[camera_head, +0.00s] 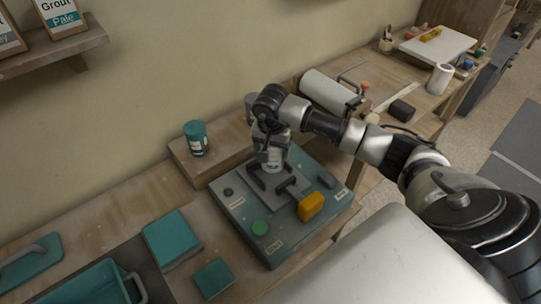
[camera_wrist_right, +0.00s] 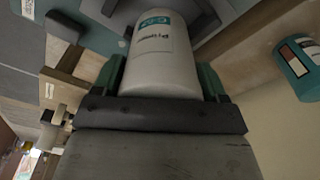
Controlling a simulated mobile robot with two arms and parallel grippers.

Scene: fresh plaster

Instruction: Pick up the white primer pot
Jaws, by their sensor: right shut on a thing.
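The white primer pot (camera_wrist_right: 160,65) has a label with a teal patch and "Primer" lettering. In the right wrist view it sits between the two fingers of my right gripper (camera_wrist_right: 165,85). In the head view the pot (camera_head: 271,160) shows partly under my right gripper (camera_head: 270,150), above the grey-teal machine base (camera_head: 290,228). My right gripper is shut on the pot. The wrist hides the pot's top in the head view, and I cannot tell whether its bottom touches the base. My left gripper is not in view.
A teal pot (camera_head: 196,138) stands on a raised wooden block (camera_head: 181,153) to the left. Teal boxes (camera_head: 172,240) lie at front left. A white roll (camera_head: 328,92) lies behind my arm.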

